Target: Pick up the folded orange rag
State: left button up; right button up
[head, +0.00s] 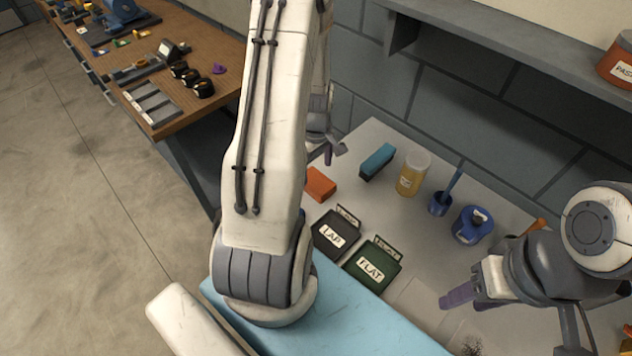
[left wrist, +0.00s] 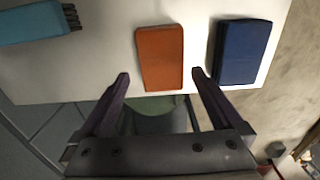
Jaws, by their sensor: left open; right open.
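The folded orange rag (head: 320,184) lies flat on the pale worktop, just right of my left arm in the head view. It also shows in the left wrist view (left wrist: 160,57), upper middle. My left gripper (head: 333,153) is above the worktop near the rag, partly hidden behind my arm. In the left wrist view my left gripper (left wrist: 160,78) is open and empty, its two fingers apart either side of the rag's near end. Contact is not visible. My right gripper (head: 458,297) is at the lower right, away from the rag, open with nothing seen in it.
A dark blue block (left wrist: 242,50) lies close beside the rag. A teal brush (head: 377,161) lies on its other side. A shelf overhangs the back.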

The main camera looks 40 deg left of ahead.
aim_at(317, 180)
pick_arm(q)
jog(key=f+p, duration=0.1)
jog(key=f, duration=0.1)
jog(key=f+p, duration=0.1)
jog(key=f, duration=0.1)
jog(key=shift+s+d+f, duration=0.15)
jog(key=shift+d+f, duration=0.05)
jog(key=shift+f, duration=0.45)
jog(key=c, duration=1.1)
jog(key=shift+c, duration=0.2)
jog(key=shift+r, duration=0.1)
jog(key=shift+r, duration=0.4)
jog(key=r, duration=0.1)
jog(key=r+b, duration=0.2)
jog(key=shift+d+r, duration=0.2)
jog(key=shift+d, duration=0.05)
jog(key=w+d+r+b, duration=0.2)
jog(key=d+r, duration=0.4)
jog(key=d, duration=0.5)
jog(key=shift+r, duration=0.35)
